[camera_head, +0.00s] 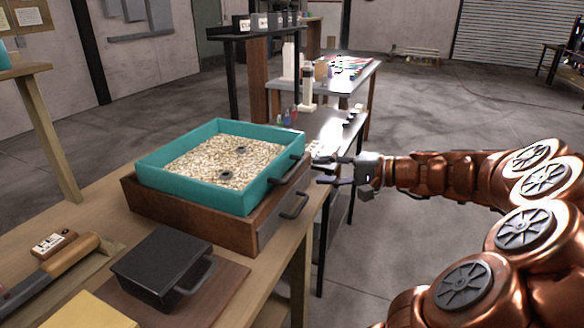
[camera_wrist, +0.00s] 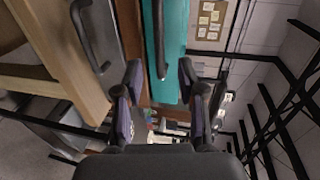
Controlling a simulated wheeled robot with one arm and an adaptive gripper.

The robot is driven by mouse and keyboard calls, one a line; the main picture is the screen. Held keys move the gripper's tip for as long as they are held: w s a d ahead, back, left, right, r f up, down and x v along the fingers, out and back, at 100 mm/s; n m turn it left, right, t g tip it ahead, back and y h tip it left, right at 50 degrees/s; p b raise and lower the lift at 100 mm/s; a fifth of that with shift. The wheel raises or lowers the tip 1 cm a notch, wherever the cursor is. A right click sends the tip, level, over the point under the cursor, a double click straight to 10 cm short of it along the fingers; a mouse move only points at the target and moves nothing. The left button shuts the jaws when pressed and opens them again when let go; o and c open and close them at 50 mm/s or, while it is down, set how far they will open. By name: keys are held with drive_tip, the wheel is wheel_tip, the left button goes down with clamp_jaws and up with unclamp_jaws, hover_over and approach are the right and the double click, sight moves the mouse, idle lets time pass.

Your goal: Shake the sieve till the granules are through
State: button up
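The sieve is a teal square-walled box (camera_head: 262,190) full of pale granules (camera_head: 200,160), with two small dark pieces lying on them. It sits level on a brown wooden box (camera_head: 190,218) on the bench. A dark handle (camera_head: 290,168) sticks out from the sieve's right side; the lower box has its own handle (camera_head: 295,206). My gripper (camera_head: 322,169) is open, just right of the sieve handle. In the wrist view the sieve handle (camera_wrist: 160,40) shows ahead, lined up between my open fingertips (camera_wrist: 160,75); contact is not visible. Anything inside the lower box is hidden.
A dark lidded box (camera_head: 160,262) with a handle stands in front on the bench (camera_head: 120,205). A wooden-handled tool (camera_head: 65,262) and a yellow pad (camera_head: 88,312) lie left of it. A dark table (camera_head: 325,128) with bottles stands behind. Open floor (camera_head: 430,110) lies right.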

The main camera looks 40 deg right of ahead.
sight(296, 167)
drive_tip(key=shift+p+x, duration=0.3)
drive_tip(key=shift+x, duration=3.45)
clamp_jaws()
